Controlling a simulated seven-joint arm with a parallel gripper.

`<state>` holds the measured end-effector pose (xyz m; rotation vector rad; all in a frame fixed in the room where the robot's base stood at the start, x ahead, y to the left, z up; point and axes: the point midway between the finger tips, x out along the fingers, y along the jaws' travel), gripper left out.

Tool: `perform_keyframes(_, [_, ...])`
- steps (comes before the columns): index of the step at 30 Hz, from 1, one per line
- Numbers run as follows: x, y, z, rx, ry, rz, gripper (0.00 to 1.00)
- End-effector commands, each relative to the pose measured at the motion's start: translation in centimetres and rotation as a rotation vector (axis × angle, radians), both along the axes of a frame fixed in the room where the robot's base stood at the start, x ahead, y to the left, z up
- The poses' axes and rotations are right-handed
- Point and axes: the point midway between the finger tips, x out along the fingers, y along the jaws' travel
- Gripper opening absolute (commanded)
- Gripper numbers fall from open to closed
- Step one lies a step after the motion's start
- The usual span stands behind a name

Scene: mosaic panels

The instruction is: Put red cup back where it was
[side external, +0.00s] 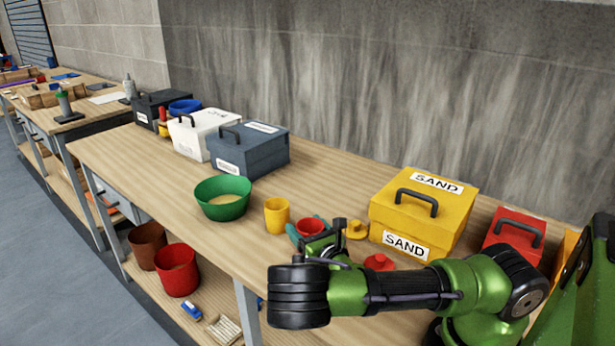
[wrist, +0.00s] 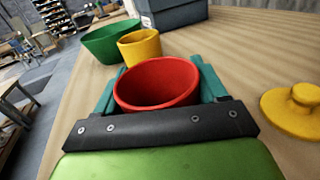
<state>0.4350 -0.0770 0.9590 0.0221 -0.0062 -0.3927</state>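The red cup (side external: 310,227) is upright between the teal fingers of my gripper (side external: 309,231), on the bench's near side. In the wrist view the red cup (wrist: 157,84) fills the space between the fingers (wrist: 160,85), which press close on both sides under its rim. My gripper looks shut on it. The cup's inside looks plain red. Its base is hidden, so I cannot tell whether it touches the bench. A yellow cup (side external: 277,215) stands just left of it, and a green bowl (side external: 223,198) with pale contents stands farther left.
A yellow knobbed lid (side external: 356,230) and a red knobbed lid (side external: 379,262) lie to the right. A yellow SAND box (side external: 422,212) and a red box (side external: 513,235) stand behind them. Grey (side external: 249,148) and white (side external: 203,133) boxes stand at the back left. Bench (side external: 335,175) is clear between the grey and yellow boxes.

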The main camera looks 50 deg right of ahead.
Motion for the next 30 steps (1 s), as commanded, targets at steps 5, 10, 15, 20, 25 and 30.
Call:
perform_keyframes(5, [0.0,0.0,0.0,0.001,0.001,0.0,0.96])
perform_keyframes(10, [0.0,0.0,0.0,0.0,0.001,0.0,0.96])
perform_keyframes(15, [-0.1,0.1,0.3,0.002,0.001,0.0,0.96])
perform_keyframes(20, [-2.5,1.1,0.2,-0.003,0.004,0.004,0.96])
perform_keyframes(25, [-5.1,2.2,0.2,-0.002,0.004,0.003,0.96])
perform_keyframes(30, [-6.7,2.8,0.2,0.002,0.001,0.001,0.96])
